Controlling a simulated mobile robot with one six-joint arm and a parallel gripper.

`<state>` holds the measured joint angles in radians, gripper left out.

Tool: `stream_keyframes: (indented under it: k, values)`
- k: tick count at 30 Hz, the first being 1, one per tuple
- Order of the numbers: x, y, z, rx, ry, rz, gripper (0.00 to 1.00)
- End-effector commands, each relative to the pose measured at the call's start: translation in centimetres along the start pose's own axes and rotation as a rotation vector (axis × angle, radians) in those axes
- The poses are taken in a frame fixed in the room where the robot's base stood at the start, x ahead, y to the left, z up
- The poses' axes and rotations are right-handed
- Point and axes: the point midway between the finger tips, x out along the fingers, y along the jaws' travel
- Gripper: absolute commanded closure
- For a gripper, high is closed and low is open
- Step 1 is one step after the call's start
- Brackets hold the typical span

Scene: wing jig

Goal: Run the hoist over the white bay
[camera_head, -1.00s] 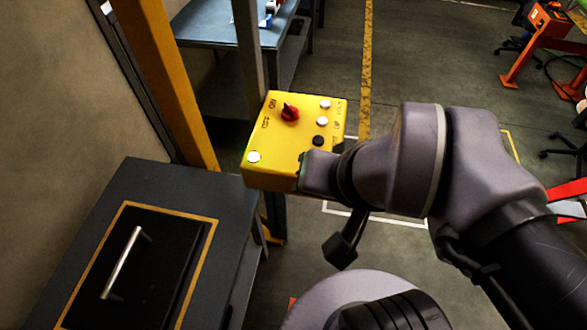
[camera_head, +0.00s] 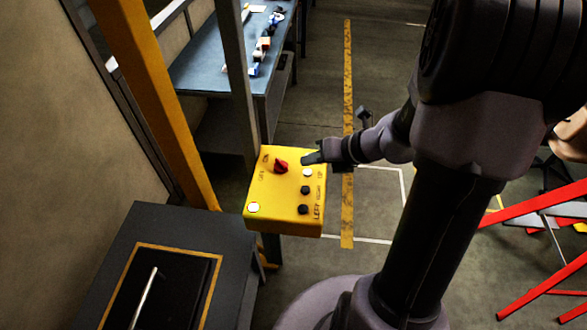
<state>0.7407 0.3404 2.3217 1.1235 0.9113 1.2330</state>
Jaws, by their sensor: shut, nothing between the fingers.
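A yellow control box (camera_head: 290,222) stands on a grey post left of centre. It has a red knob (camera_head: 281,166), a round white button or lamp (camera_head: 253,207) at its lower left, and a column of three buttons on the right: a white one (camera_head: 308,172), then a dark one (camera_head: 305,190) and another dark one (camera_head: 303,209). My gripper (camera_head: 306,159) is shut and empty, at the box's upper right edge just above the white button; I cannot tell if it touches. A white-outlined floor bay (camera_head: 376,205) lies right of the box, partly behind my arm. The hoist is not in view.
A dark cabinet (camera_head: 180,225) with a bar handle stands at lower left. A yellow post (camera_head: 150,95) rises beside it. A blue-topped bench (camera_head: 215,65) with small items is behind. A yellow floor stripe (camera_head: 347,100) runs past the box.

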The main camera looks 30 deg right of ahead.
Motion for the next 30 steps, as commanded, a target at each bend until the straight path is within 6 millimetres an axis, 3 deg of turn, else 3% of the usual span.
stream_keyframes:
  k: [11,30]
  values:
    - [0.6,-0.3,-0.5,-0.007,0.001,0.001,1.0]
    - [6.2,-4.4,-4.5,-0.01,0.002,0.001,1.0]
